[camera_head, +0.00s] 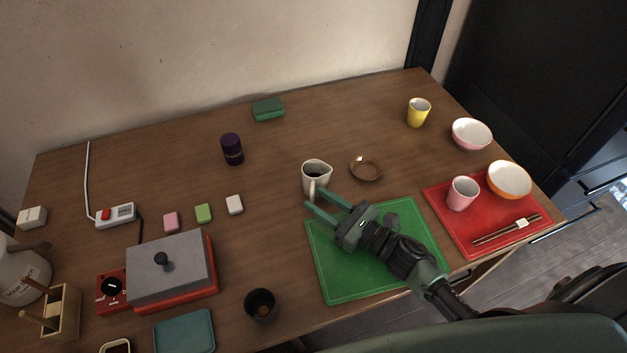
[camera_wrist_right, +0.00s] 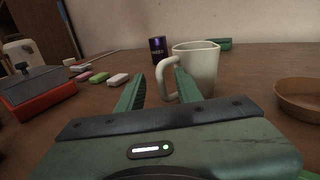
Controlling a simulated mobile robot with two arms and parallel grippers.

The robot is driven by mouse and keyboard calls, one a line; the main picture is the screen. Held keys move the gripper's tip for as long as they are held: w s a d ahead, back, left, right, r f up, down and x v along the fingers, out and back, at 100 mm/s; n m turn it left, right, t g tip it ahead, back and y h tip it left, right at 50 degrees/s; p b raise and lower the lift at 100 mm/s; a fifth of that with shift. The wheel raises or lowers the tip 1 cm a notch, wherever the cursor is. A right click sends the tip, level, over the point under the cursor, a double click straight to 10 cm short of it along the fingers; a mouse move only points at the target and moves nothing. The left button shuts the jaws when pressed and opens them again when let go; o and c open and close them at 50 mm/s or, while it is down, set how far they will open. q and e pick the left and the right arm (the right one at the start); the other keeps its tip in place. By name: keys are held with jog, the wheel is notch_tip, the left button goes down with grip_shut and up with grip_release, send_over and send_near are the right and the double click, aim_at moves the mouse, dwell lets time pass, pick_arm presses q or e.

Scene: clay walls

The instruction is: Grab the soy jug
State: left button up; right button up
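The soy jug looks to be the small cream-white jug (camera_head: 321,170) with dark liquid inside, standing upright mid-table just behind the green mat. It also shows in the right wrist view (camera_wrist_right: 199,66), with its handle turned toward my gripper. My right gripper (camera_head: 314,198) reaches over the green mat, low, with its fingers pointing at the jug. In the right wrist view the fingers (camera_wrist_right: 158,86) are apart, and the handle appears between their tips. Whether a finger touches the jug cannot be told. My left gripper is not in view.
A dark purple canister (camera_head: 232,149) is behind left. The green mat (camera_head: 345,278) lies under my right arm. A red mat (camera_head: 487,242) with a pink cup (camera_head: 462,193) is at right. A grey-lidded cooker (camera_head: 170,270) is left.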

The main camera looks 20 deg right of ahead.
jog(key=shift+w+a, duration=0.1)
grip_shut()
jog(key=shift+r, duration=0.1)
dwell(1.3)
